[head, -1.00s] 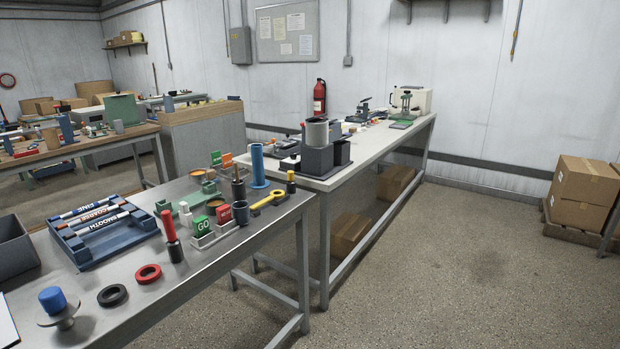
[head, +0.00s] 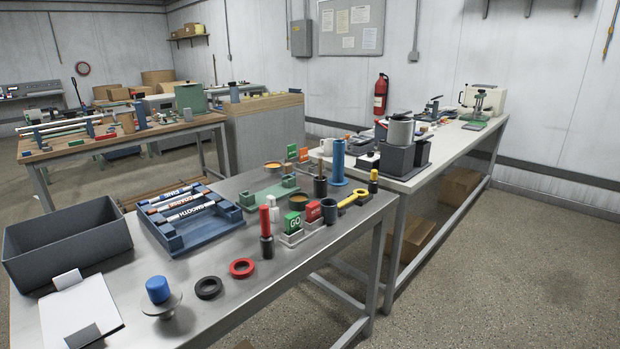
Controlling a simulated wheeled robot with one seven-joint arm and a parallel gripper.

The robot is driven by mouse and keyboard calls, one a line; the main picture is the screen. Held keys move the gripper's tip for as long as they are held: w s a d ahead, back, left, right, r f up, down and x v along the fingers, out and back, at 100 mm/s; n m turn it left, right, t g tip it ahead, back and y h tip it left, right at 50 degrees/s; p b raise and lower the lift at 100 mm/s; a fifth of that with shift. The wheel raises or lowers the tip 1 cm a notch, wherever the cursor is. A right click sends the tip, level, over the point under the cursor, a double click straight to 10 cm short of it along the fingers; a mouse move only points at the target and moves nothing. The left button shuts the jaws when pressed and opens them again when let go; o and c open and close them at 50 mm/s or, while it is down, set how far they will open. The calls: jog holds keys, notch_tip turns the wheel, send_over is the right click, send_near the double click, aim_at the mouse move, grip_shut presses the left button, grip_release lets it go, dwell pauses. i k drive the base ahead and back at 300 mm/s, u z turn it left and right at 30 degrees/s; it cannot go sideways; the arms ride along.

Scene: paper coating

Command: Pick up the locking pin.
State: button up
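I cannot tell for certain which thing is the locking pin. A red-handled upright piece (head: 265,222) with a dark round base stands near the front edge of the steel table (head: 225,300). A thin dark upright piece with a yellow top (head: 373,182) stands near the table's right corner. My gripper is not in view.
A red ring (head: 242,268), a black ring (head: 208,288) and a blue-knobbed disc (head: 158,291) lie along the front. A blue rack (head: 172,238) with rods, a grey bin (head: 67,249) and a clipboard (head: 82,312) are left. Floor is clear at right.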

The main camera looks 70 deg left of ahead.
aim_at(374, 172)
jog(key=u, duration=1.2)
jog(key=i, duration=2.5)
jog(key=u, duration=1.45)
